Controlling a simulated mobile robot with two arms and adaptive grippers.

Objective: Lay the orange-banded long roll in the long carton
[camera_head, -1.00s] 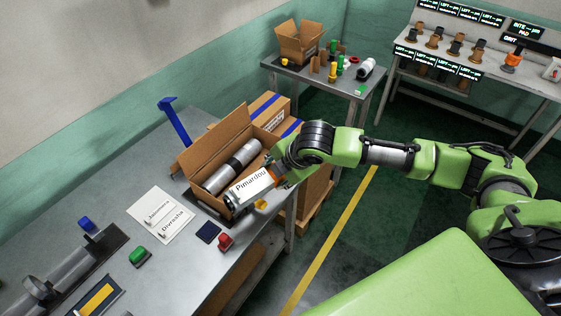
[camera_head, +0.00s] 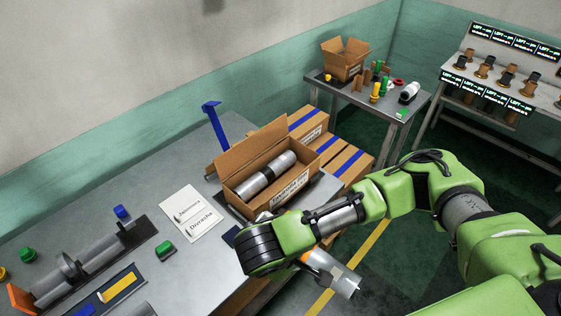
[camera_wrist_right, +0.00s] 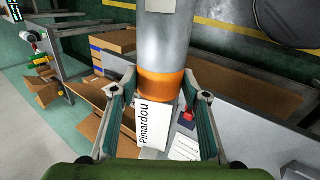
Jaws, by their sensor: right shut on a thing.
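The orange-banded long roll (camera_head: 338,277) is silver, with an orange band and a white label reading Pimardou, clear in the right wrist view (camera_wrist_right: 160,87). My right gripper (camera_wrist_right: 160,112) is shut around it at the band and label. In the head view the roll hangs tilted past the table's front edge, and my right wrist hides part of it. The long carton (camera_head: 238,165) stands open on the table, behind and left of my right gripper. A silver roll with a black band (camera_head: 267,174) lies inside it. My left gripper is out of view.
Closed cartons with blue tape (camera_head: 340,158) stand right of the long carton. A white card (camera_head: 191,213), a green button (camera_head: 165,250) and a blue upright (camera_head: 213,125) are on the table (camera_head: 60,228). A side table (camera_head: 385,105) holds another open carton (camera_head: 345,62).

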